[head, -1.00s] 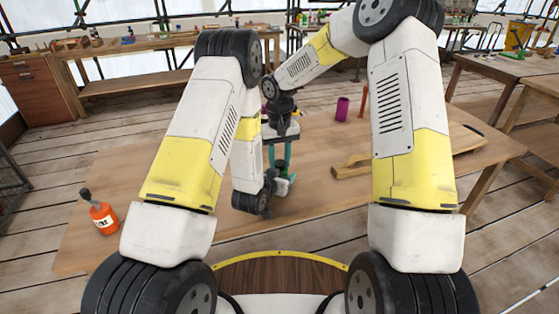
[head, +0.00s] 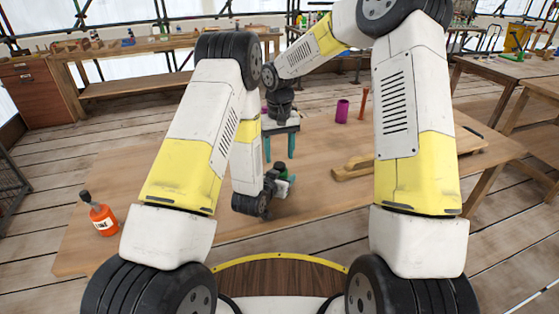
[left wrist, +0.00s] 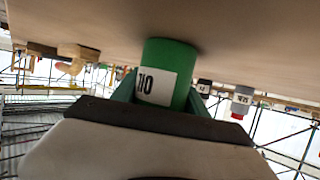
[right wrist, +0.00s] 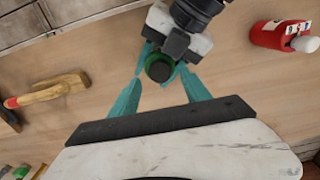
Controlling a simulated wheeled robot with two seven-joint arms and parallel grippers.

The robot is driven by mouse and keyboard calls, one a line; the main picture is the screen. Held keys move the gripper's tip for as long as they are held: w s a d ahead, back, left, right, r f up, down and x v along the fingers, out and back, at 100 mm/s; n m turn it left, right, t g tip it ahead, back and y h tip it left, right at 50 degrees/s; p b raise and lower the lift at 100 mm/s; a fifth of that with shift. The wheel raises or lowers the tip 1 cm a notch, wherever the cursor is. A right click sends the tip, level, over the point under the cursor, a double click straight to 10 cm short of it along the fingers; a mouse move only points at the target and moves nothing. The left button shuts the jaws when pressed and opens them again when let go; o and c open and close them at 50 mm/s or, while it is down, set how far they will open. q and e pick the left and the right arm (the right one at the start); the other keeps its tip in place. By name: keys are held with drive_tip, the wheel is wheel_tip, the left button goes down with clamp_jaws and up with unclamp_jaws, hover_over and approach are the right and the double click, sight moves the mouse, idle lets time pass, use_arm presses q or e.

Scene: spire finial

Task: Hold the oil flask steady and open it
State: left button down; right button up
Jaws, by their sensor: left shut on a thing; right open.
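The green oil flask (left wrist: 165,75) stands on the table, with its white label showing upside down in the left wrist view. My left gripper (left wrist: 160,92) is shut on its sides. In the head view the flask (head: 281,168) shows small beside my left wrist. In the right wrist view I look down on its dark round top (right wrist: 159,69) with green around it. I cannot tell whether that is a cap or the neck. My right gripper (head: 280,157) is open, pointing down above the flask, its teal fingers spread on either side of the top in the right wrist view.
A red-orange bottle (head: 102,216) stands at the table's left. A purple cup (head: 342,110), an upright orange-brown tool (head: 363,104) and a wooden tool (head: 352,168) are on the right.

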sight(279, 165)
drive_tip(key=shift+r, duration=0.55)
drive_tip(key=shift+c, duration=0.5)
drive_tip(key=m, duration=0.1)
drive_tip(key=r+m, duration=0.1)
drive_tip(key=m, duration=0.3)
drive_tip(key=shift+r, duration=0.35)
drive_tip(key=r+m, duration=0.1)
drive_tip(key=m, duration=0.2)
drive_tip(key=shift+r+m, duration=0.2)
drive_tip(key=shift+m, duration=0.1)
drive_tip(key=shift+f, duration=0.25)
wheel_tip(279, 165, down, 7)
drive_tip(key=shift+f, duration=0.2)
clamp_jaws()
drive_tip(key=n, duration=0.9)
drive_tip(key=shift+n, duration=0.4)
